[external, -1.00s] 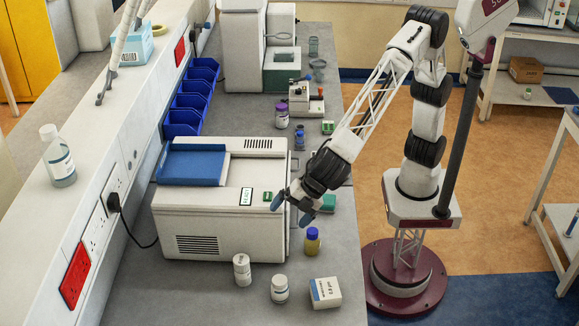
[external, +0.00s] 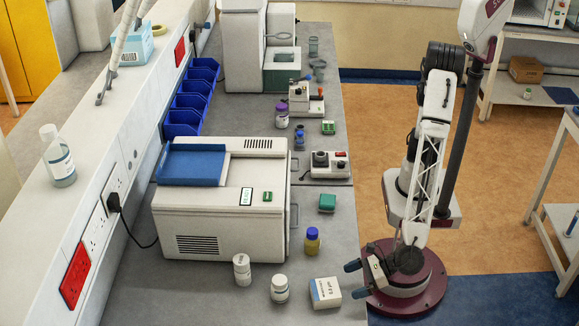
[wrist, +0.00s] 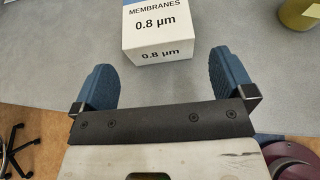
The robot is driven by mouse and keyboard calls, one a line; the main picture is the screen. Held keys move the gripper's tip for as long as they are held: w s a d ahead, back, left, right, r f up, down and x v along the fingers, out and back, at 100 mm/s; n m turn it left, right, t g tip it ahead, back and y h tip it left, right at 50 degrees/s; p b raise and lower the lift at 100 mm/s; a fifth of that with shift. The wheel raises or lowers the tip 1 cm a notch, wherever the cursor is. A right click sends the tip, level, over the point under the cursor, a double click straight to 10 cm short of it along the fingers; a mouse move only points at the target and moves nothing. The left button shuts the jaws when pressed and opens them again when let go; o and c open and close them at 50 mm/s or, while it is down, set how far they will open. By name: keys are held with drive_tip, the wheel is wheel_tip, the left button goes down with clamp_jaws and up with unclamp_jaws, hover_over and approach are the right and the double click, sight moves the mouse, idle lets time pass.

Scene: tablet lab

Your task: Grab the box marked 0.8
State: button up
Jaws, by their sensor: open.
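The white box marked 0.8 µm (external: 326,293), with a blue stripe, sits on the grey bench near its front right edge. In the wrist view the box (wrist: 158,35) shows the words MEMBRANES and 0.8 µm, and its upper part is cut off by the frame edge. My gripper (external: 355,279) is just right of the box, with blue fingertips pointing toward it. In the wrist view my gripper (wrist: 160,80) is open and empty. The box lies ahead of the gap between its fingers, and I see no contact.
A yellow bottle with a blue cap (external: 312,240) stands behind the box. Two white bottles (external: 242,270) (external: 279,289) stand to its left, in front of the large white machine (external: 222,225). The bench edge is close on the right.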

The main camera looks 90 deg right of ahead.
sight(338, 286)
idle(0.3)
drive_tip(key=shift+x, duration=1.25)
drive_tip(key=shift+w+a, duration=0.1)
drive_tip(key=shift+x, duration=2.5)
drive_tip(key=shift+a, duration=0.1)
drive_tip(key=c, duration=0.6)
drive_tip(key=shift+c, duration=0.2)
drive_tip(key=shift+r, duration=0.2)
